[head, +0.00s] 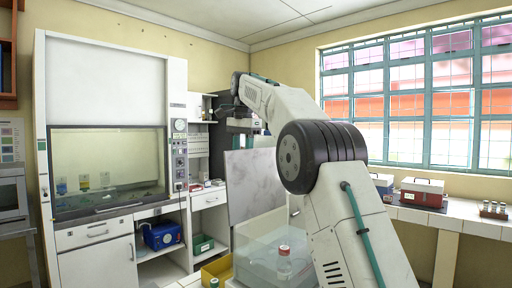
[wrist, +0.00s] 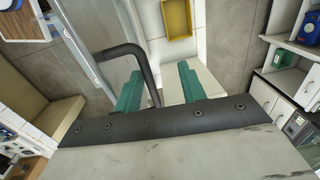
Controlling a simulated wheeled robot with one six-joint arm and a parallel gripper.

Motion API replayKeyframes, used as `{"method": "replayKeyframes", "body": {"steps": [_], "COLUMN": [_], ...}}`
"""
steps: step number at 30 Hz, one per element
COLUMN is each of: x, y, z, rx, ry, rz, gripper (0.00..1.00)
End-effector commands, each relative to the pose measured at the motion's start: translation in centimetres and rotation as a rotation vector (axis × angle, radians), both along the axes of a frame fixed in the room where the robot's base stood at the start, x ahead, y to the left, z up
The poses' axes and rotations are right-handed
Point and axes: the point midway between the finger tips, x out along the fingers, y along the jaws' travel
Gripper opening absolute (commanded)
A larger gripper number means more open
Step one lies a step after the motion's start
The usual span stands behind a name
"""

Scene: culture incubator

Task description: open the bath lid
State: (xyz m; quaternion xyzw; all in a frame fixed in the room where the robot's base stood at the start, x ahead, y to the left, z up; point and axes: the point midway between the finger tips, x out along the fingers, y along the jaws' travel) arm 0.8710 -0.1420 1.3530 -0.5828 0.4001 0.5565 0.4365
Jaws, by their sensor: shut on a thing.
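The bath lid (head: 254,185) looks like a pale grey mottled panel in the head view, standing steeply tilted up behind a clear-walled box that appears to be the bath (head: 250,247). In the wrist view its grey edge (wrist: 88,45) runs along the left, with a dark curved handle (wrist: 122,50) on it. My gripper (wrist: 160,78) has its two teal fingers either side of the handle and is shut on it. In the head view my gripper (head: 241,125) is near the panel's top edge, partly hidden by my arm. The lid's hinge side is hidden.
A red-capped bottle (head: 284,263) shows at the clear box. A yellow tray (head: 217,271) lies left of it; it also shows in the wrist view (wrist: 178,18). A fume hood (head: 108,170) stands at left. A red box (head: 422,192) stands on the right bench.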

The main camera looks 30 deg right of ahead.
Motion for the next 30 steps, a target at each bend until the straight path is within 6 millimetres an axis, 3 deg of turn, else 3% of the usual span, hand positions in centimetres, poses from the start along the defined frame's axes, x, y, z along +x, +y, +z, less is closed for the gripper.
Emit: {"method": "replayKeyframes", "body": {"steps": [8,17,23,30], "x": [0.1,-2.2,-4.6,-9.2], "y": [0.1,0.4,0.8,1.5], "z": [2.1,2.4,2.6,3.0], "rx": [0.001,0.001,0.001,0.0], "ry": [-0.007,-0.004,-0.004,-0.004], "rz": [0.002,0.001,0.001,0.001], "gripper": [0.33,0.33,0.33,0.33]}}
